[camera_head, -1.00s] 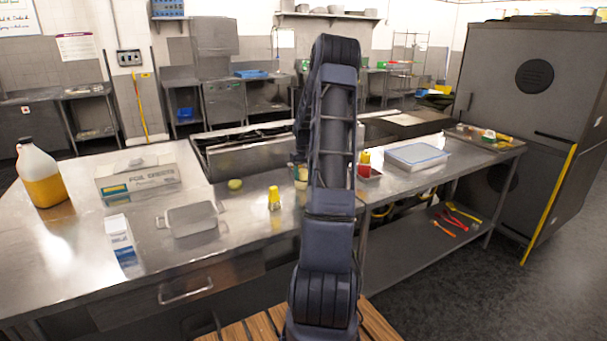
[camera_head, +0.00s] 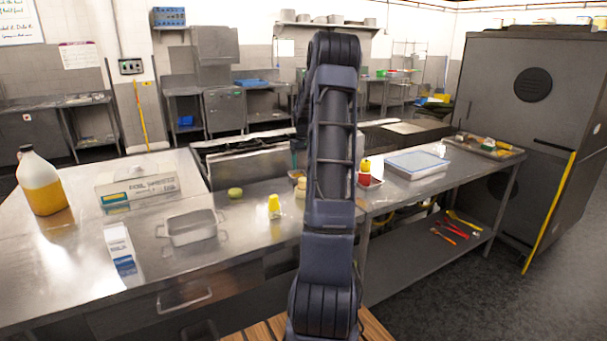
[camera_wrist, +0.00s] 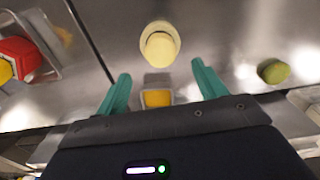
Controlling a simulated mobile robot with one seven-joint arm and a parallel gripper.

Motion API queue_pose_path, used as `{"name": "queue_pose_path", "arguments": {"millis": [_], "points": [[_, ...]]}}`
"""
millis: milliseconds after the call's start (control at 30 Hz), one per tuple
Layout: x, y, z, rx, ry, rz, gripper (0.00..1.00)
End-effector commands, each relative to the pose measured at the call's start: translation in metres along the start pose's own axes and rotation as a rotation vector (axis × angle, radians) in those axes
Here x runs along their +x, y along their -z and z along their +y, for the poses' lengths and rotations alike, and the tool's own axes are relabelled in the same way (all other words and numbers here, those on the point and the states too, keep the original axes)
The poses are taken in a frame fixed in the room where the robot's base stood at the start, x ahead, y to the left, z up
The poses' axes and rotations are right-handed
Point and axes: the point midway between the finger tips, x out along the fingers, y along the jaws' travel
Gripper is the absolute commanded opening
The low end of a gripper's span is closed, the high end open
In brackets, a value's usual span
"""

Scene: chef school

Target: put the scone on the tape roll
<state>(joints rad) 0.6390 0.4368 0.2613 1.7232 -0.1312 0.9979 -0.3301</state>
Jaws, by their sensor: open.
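My gripper (camera_wrist: 162,86) is open, with two green fingers pointing at the steel counter in the wrist view. A pale yellow, round thing (camera_wrist: 160,44), probably the scone, stands just past the fingertips, apart from them. A squat olive-green round thing (camera_wrist: 272,70) lies to the right on bare steel; it may be the tape roll, but I cannot be sure. It also shows in the head view (camera_head: 235,193). A small bright yellow thing (camera_wrist: 157,98) shows between the fingers, lower down.
A yellow bottle (camera_head: 274,207) stands on the counter, and a metal pan (camera_head: 191,228) sits to its left. A tray with red and yellow items (camera_wrist: 22,58) is left in the wrist view, across a counter seam. Bare steel surrounds the olive thing.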

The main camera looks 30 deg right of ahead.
Motion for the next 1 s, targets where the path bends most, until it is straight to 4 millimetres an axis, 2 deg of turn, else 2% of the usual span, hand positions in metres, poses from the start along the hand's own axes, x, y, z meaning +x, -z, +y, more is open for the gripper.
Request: {"name": "queue_pose_path", "arguments": {"millis": [100, 267, 367, 467, 667, 1000], "points": [[-0.016, 0.0, 0.0, 0.0, -0.001, 0.001, 0.7], [-0.027, 0.0, -0.001, 0.0, 0.0, 0.001, 0.7], [-0.035, -0.003, -0.008, -0.003, -0.005, 0.004, 0.7], [-0.05, -0.011, -0.025, -0.008, -0.018, 0.013, 0.7], [-0.091, -0.044, -0.078, -0.015, -0.056, 0.047, 0.7], [-0.144, -0.119, -0.16, -0.014, -0.097, 0.119, 0.7]]}}
